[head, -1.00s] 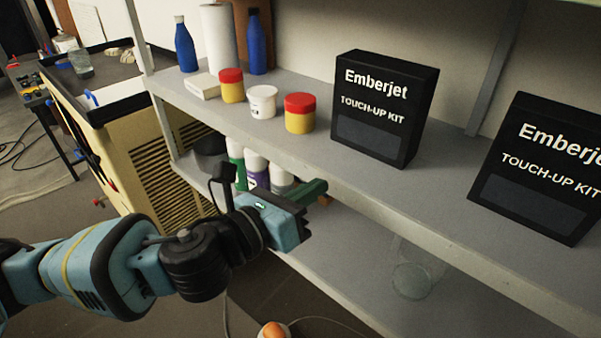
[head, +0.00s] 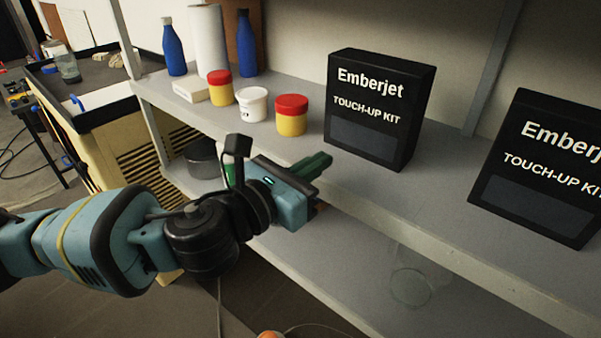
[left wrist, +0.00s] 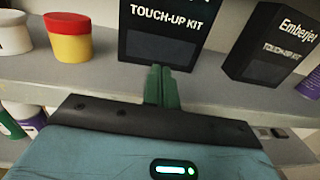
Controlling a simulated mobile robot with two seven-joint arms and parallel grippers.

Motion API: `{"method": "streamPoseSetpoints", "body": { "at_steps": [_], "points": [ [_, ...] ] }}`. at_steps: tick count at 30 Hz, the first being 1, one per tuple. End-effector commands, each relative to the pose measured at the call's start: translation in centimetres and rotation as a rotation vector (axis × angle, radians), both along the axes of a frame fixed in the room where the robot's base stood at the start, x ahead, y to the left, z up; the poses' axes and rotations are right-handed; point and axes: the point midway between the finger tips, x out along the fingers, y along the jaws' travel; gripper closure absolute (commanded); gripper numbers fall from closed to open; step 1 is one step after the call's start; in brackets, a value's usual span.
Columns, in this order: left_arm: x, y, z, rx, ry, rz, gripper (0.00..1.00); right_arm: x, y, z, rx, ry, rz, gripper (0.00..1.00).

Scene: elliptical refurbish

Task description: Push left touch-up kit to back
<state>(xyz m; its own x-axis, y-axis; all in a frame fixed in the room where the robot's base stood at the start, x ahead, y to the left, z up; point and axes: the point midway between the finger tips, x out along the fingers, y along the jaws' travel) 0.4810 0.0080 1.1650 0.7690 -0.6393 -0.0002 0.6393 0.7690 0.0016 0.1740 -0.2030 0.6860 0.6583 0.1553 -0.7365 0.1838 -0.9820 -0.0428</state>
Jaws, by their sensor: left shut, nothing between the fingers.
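The left touch-up kit (head: 372,108) is a black upright box with white Emberjet lettering. It stands on the upper shelf (head: 440,195), close to the front edge. It also shows in the left wrist view (left wrist: 163,32), straight ahead of the fingers. A second, matching kit (head: 545,165) stands to its right, also in the left wrist view (left wrist: 270,45). My left gripper (head: 322,165) has its green fingers shut and empty. It is at the shelf's front edge, in front of and a little left of the left kit. In the left wrist view the fingertips (left wrist: 162,72) appear just below the box's base; contact cannot be told. My right gripper is not in view.
Left of the kit stand a red-lidded yellow jar (head: 291,115), a white tub (head: 252,104), another yellow jar (head: 220,87) and blue bottles (head: 174,47). A lower shelf (head: 340,260) holds a clear glass (head: 411,288). A grey upright (head: 490,70) stands between the kits.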

Motion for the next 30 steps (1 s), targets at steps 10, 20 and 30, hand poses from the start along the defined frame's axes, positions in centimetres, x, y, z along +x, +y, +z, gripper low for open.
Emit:
{"method": "streamPoseSetpoints", "body": {
  "at_steps": [10, 20, 30],
  "points": [
    [3.0, -2.6, 0.3, -0.001, -0.003, -0.001, 1.00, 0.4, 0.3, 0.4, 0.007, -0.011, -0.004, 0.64],
    [4.0, -3.4, 0.1, -0.001, 0.000, -0.001, 1.00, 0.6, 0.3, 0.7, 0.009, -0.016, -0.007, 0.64],
    [4.1, -3.4, 0.0, -0.002, 0.001, -0.001, 1.00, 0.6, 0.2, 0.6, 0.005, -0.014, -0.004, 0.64]
  ]
}}
